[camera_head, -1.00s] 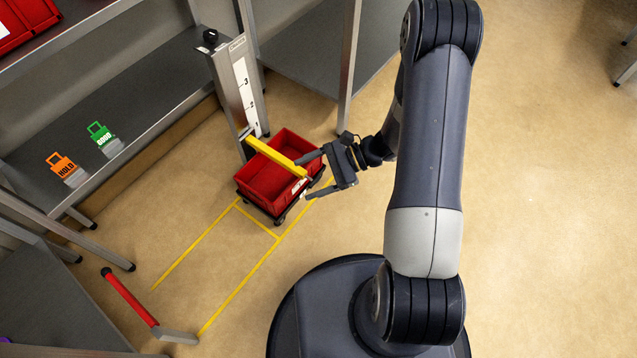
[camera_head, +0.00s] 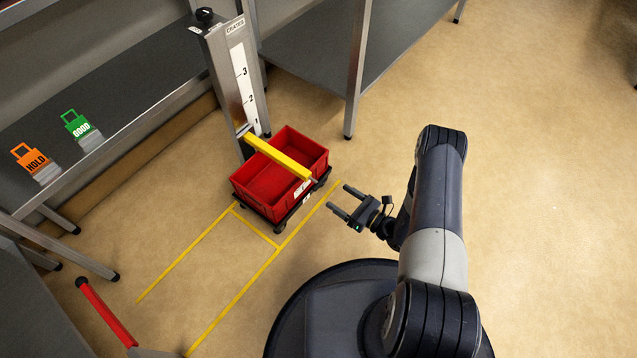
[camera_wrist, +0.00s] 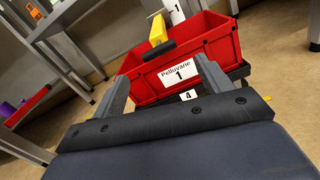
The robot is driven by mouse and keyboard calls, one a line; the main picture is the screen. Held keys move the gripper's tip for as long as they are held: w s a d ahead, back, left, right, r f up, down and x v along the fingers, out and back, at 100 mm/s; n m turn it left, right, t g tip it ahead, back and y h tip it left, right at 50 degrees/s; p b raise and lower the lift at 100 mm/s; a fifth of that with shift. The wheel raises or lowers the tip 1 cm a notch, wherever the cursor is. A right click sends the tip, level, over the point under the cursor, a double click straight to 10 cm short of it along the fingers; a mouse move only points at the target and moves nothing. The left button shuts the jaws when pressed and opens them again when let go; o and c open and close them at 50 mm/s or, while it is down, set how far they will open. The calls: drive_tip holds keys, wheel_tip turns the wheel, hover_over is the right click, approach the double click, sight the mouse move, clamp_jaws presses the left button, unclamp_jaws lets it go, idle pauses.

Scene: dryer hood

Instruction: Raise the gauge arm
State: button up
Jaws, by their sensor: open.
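The yellow gauge arm (camera_head: 280,158) sticks out low from the grey gauge post (camera_head: 235,85), lying across the top of a red crate (camera_head: 262,186). The post carries a white scale (camera_head: 244,88) marked 1, 2, 3, with the arm below the 1. In the wrist view the arm (camera_wrist: 157,30) points towards me, with a dark tip, above the crate labelled "Pelluvane 1" (camera_wrist: 178,75). My gripper (camera_head: 340,199) is open and empty, to the right of the crate and apart from it and the arm. Its two fingers point towards the crate.
The crate sits on a black wheeled dolly (camera_head: 290,217) by yellow floor lines (camera_head: 230,310). Orange HOLD (camera_head: 32,160) and green GOOD (camera_head: 80,128) tags stand on the left shelf. A red-handled lever (camera_head: 105,312) is at lower left. Floor to the right is clear.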

sight(316, 181)
drive_tip(key=b+x, duration=0.2)
drive_tip(key=x, duration=0.8)
drive_tip(key=shift+a, duration=0.1)
drive_tip(key=shift+c, duration=0.4)
drive_tip(key=c, duration=1.3)
wheel_tip(316, 181, up, 30)
drive_tip(key=p, duration=1.4)
drive_tip(key=shift+r, duration=0.1)
drive_tip(key=o, duration=1.4)
